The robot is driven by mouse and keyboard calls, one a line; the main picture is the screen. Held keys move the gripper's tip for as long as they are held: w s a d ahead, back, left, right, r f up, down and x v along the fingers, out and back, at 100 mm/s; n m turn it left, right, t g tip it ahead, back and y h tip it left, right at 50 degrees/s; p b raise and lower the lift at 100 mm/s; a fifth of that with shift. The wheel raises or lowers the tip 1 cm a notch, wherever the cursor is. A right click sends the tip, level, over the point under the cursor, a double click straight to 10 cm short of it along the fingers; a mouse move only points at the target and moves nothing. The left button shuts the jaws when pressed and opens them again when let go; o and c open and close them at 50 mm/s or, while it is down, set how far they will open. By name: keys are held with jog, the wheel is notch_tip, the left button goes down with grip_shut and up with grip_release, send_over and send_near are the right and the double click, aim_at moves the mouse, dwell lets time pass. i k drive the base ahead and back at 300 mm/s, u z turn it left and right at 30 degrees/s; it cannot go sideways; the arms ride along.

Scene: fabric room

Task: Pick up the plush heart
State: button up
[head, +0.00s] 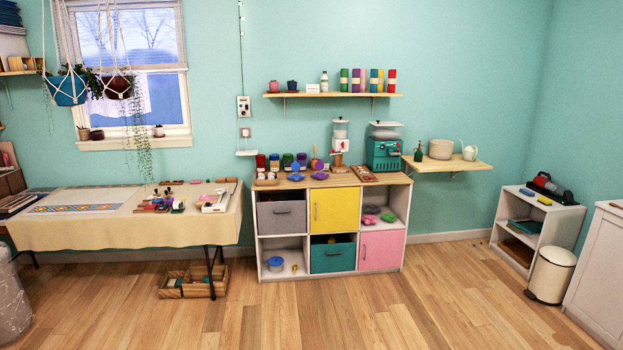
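I cannot make out a plush heart for certain at this distance. Small blue (295,177) and purple (320,175) pieces lie on the cabinet top among jars. Their exact shapes are too small to tell. My gripper is not in view.
A cloth-covered table (120,232) stands at left, with a wooden crate (195,284) under it. A low white shelf (538,225) and a cream bin (552,275) stand at right. The wooden floor (370,315) before the cabinet is clear.

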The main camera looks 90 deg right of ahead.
aim_at(321, 175)
jog(key=z, duration=3.2)
